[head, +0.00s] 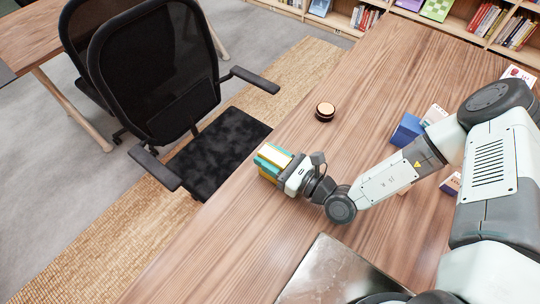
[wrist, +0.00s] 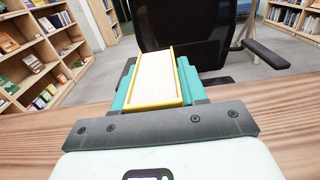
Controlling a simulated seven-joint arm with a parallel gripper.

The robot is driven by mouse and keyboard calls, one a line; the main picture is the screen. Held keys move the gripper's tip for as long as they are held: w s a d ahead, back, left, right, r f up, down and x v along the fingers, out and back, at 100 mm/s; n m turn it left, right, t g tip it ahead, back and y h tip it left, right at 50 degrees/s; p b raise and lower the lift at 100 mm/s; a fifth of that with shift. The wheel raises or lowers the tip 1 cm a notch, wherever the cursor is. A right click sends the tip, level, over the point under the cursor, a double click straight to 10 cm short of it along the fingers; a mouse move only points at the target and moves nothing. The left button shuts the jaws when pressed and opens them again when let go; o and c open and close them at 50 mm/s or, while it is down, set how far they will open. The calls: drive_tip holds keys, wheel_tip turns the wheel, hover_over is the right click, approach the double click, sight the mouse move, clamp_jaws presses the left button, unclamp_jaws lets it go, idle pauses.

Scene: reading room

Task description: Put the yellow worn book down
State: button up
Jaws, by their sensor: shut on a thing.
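The yellow worn book (wrist: 155,78) is between the fingers of my gripper (wrist: 157,90), its pale page edges and yellow cover rims facing the wrist camera. My gripper has teal fingers, one on each side of the book, and is shut on it. In the head view the book (head: 270,168) and my gripper (head: 274,162) are at the table's edge on the chair side. The table (head: 240,225) has a brown wood top. I cannot tell whether the book touches the table top.
A blue box (head: 406,130) stands to the right near my arm. A shiny metal plate (head: 335,275) lies in front. A black office chair (head: 158,80) stands beside the table edge. Bookshelves (wrist: 45,55) line the back.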

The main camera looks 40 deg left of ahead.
drive_tip(key=shift+f, duration=0.1)
drive_tip(key=o, duration=1.2)
drive_tip(key=shift+c, duration=0.2)
